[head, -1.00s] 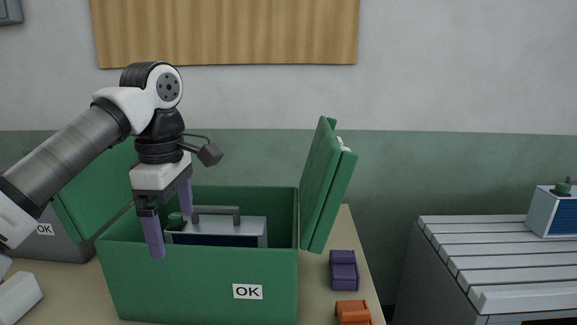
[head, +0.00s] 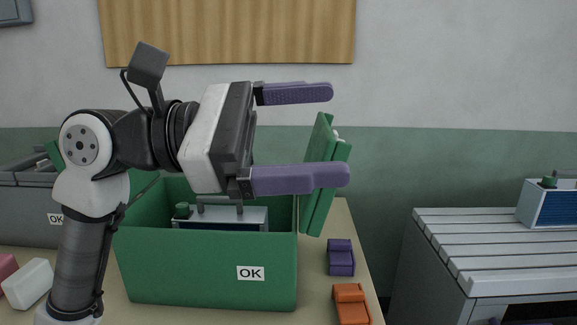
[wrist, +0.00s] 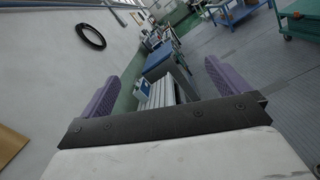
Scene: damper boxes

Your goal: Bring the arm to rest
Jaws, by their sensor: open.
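My gripper (head: 318,137) is raised in front of the green box in the head view, its two purple fingers pointing right. It is open, with nothing between the fingers. In the wrist view the fingers (wrist: 160,88) are spread wide, with the room beyond them. My arm rises from the lower left and bends over toward the right. The green box (head: 190,285) with an OK label stands open on the table, its hinged flap upright at the right. A grey device (head: 250,217) with a handle and a green knob sits inside it, partly hidden.
A grey box (head: 35,208) with an OK label stands at the left. A purple block (head: 341,258) and an orange block (head: 350,305) lie right of the green box. A slatted grey bench (head: 465,245) with another device (head: 548,205) stands at the right, past a gap.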

